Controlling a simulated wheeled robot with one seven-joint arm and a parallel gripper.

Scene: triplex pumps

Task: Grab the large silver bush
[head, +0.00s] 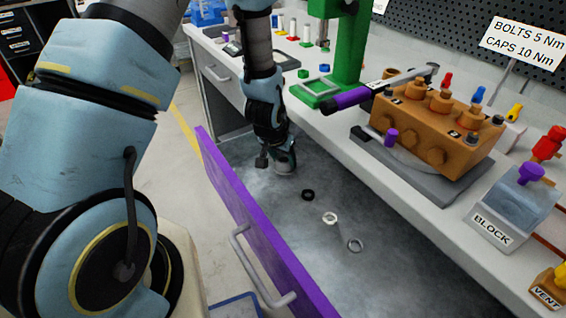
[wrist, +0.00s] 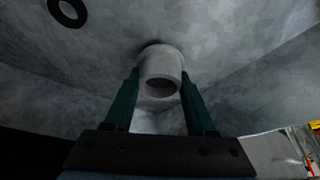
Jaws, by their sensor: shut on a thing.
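My gripper (head: 284,166) is down inside the open drawer, near its far end. In the wrist view its two dark green fingers (wrist: 160,90) stand on either side of the large silver bush (wrist: 160,65), a short pale hollow cylinder, and are shut on it. The bush is at or close above the drawer floor; I cannot tell whether it touches. In the head view the gripper mostly hides it. A smaller silver bush (head: 330,218) and a silver ring (head: 355,244) lie apart on the drawer floor, nearer the camera.
A black ring (head: 308,195) lies close to my gripper, also in the wrist view (wrist: 68,12). The purple drawer front (head: 255,225) and the bench edge (head: 385,205) flank my arm. On the bench are a green press (head: 350,50) and an orange pump (head: 435,130).

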